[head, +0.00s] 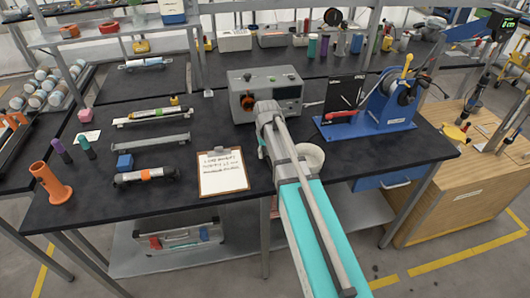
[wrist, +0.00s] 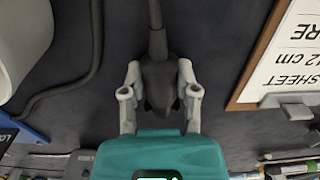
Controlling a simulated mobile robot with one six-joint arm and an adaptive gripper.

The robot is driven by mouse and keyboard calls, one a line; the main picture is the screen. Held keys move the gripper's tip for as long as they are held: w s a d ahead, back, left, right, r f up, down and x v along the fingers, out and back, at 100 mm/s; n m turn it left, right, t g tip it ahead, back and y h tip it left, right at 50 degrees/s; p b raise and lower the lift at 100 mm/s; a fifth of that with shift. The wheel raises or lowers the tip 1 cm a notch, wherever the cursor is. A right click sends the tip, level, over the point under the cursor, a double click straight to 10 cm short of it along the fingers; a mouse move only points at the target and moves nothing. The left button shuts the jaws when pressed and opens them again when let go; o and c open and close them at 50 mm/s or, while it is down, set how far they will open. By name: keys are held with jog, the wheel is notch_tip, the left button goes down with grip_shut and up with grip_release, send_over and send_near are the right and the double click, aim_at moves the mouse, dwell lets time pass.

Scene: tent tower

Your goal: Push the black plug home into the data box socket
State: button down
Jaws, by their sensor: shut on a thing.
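The black plug (wrist: 160,85) shows in the wrist view, with its cable (wrist: 157,42) running to the top edge. My gripper (wrist: 160,80) is shut on it, one grey finger on each side. In the head view a grey box with a knob and a dark panel, seemingly the data box (head: 240,84), stands on the black bench. The end of my arm is in front of this box and covers part of its face. The plug and my fingertips are hidden there. I see no socket clearly, and cannot tell whether the plug touches the box.
A clipboard (head: 222,174) lies left of my arm. A white cup or ring (head: 310,156) is close on the right, beside a blue stand with a reel (head: 368,118). A dark cable (wrist: 75,80) curves over the bench. Tubes and rails lie further left.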

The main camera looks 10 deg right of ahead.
jog(key=shift+r+p, duration=1.7)
jog(key=shift+r, duration=0.25)
